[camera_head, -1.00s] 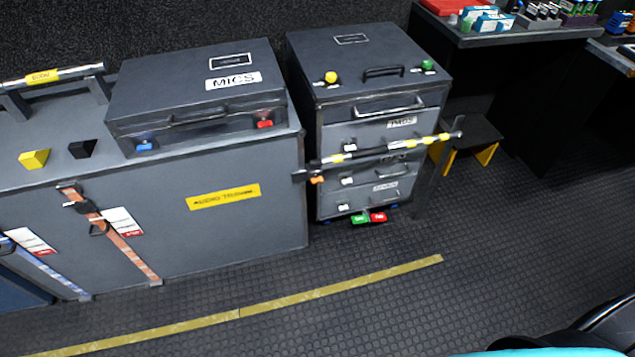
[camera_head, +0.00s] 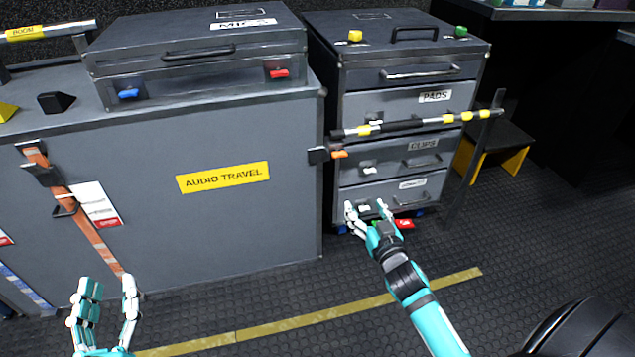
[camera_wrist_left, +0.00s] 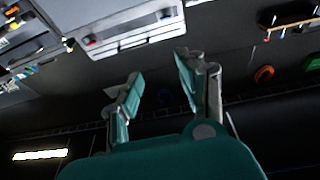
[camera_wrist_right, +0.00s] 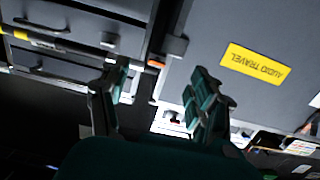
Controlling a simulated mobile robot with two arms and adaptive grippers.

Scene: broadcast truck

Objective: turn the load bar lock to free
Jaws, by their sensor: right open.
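The load bar (camera_head: 415,124), a metal bar with yellow and black bands, runs across the front of the drawer cabinet. A small orange lever (camera_head: 339,154), which looks like its lock, sits just below the bar near its left end. The lever also shows in the right wrist view (camera_wrist_right: 156,64). My right gripper (camera_head: 366,205) is open and empty, in front of the lowest drawer, below and right of the lever and apart from it. My left gripper (camera_head: 108,282) is open and empty, low in front of the audio travel case, far left of the lever.
The drawer cabinet (camera_head: 345,95) stands beside the grey audio travel case (camera_head: 250,225), which carries a mics case (camera_head: 160,57). An orange strap (camera_head: 80,222) crosses the travel case. A red and a green block lie by the cabinet's foot. The floor in front is clear, with yellow tape (camera_head: 310,317).

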